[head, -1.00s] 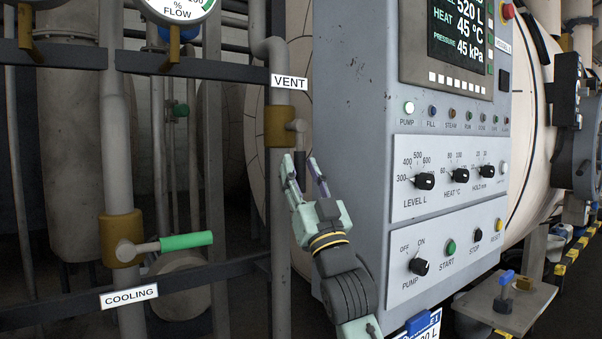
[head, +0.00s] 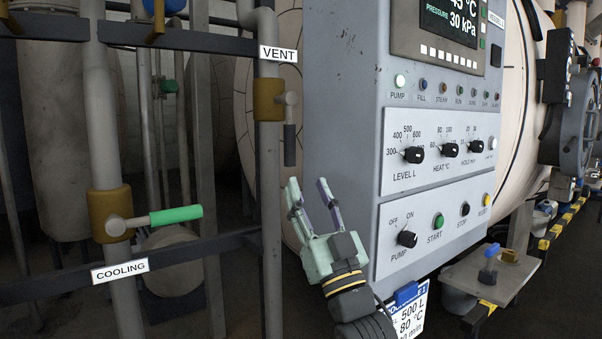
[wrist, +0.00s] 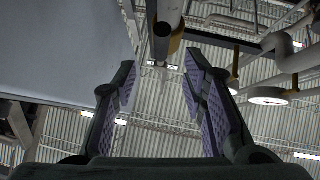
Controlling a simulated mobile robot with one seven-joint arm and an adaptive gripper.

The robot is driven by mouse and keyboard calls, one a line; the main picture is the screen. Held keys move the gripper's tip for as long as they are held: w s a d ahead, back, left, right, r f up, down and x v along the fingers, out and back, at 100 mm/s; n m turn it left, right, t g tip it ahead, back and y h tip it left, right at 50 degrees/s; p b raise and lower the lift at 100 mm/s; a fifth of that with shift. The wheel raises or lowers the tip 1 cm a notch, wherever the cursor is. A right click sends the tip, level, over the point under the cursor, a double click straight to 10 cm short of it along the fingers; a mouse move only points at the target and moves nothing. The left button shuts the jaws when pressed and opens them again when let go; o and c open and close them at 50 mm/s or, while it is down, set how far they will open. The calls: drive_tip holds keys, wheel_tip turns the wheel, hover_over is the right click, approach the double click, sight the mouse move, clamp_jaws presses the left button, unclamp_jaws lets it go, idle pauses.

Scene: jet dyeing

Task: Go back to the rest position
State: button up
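My gripper (head: 308,188) is in the lower middle of the head view, pointing up, just left of the grey control cabinet (head: 342,120). Its two fingers are apart with nothing between them. The vent valve (head: 268,100) is above and left of the fingertips, its dark handle (head: 290,145) hanging straight down, apart from the fingers. In the wrist view, the open fingers (wrist: 160,95) show purple pads, with the handle's dark round end (wrist: 163,48) beyond them and the ceiling behind.
The cooling valve (head: 110,214) with its green handle (head: 176,215) sticking out right is at the left. The cabinet's knobs and buttons are close on the right. A small shelf (head: 497,280) stands at the lower right. Pipes fill the left side.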

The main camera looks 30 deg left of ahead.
drive_tip(key=shift+s+d+f, duration=0.2)
drive_tip(key=shift+d+f, duration=0.1)
drive_tip(key=shift+f, duration=0.1)
